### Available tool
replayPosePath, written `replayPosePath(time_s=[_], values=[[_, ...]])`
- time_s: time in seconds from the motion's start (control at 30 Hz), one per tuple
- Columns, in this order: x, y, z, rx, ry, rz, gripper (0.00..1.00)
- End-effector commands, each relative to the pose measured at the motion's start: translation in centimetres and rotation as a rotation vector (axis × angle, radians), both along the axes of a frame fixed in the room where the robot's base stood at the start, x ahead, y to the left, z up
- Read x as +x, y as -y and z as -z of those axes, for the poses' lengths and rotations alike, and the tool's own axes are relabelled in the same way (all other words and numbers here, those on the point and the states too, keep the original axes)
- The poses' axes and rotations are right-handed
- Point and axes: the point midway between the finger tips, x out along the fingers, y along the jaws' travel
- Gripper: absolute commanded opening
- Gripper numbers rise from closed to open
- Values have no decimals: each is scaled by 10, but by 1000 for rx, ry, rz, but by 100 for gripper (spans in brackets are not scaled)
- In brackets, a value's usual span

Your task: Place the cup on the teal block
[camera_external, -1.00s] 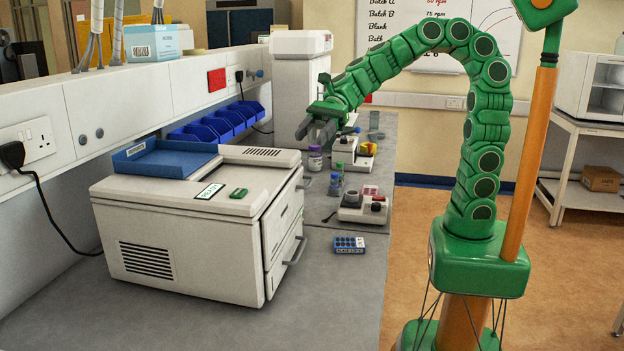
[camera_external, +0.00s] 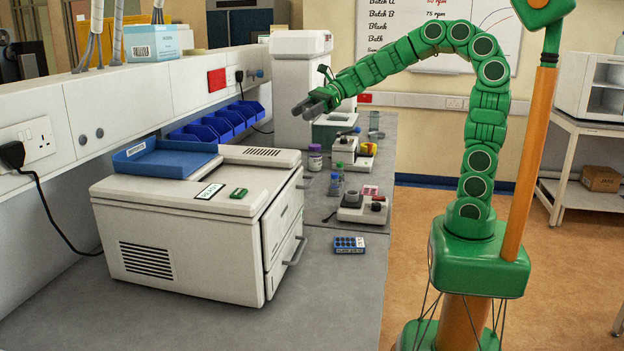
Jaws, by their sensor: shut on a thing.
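My gripper (camera_external: 307,107) is in the air over the far part of the bench, pointing left in front of a tall white instrument. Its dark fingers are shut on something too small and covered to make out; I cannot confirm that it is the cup. A dull grey-green box shape (camera_external: 327,136) stands below and right of the fingers, apart from them; I cannot tell if it is the teal block. A small grey cup-like piece (camera_external: 352,197) sits on a white device (camera_external: 362,213) nearer on the bench.
A large white machine (camera_external: 180,235) fills the near bench. Blue bins (camera_external: 215,125) line the wall. A purple-labelled jar (camera_external: 315,158), small vials (camera_external: 335,183) and a blue rack (camera_external: 349,245) stand on the bench. Its near right part is clear.

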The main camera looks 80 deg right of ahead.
Motion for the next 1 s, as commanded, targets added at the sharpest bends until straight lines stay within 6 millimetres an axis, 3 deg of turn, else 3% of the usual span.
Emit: replayPosePath(time_s=[0.3,0.5,0.77,1.0], values=[[0,83,0,0,-1,135,23],[-4,119,1,-1,-2,193,23],[-8,148,2,0,-3,241,23],[-8,145,39,4,-5,235,23]])
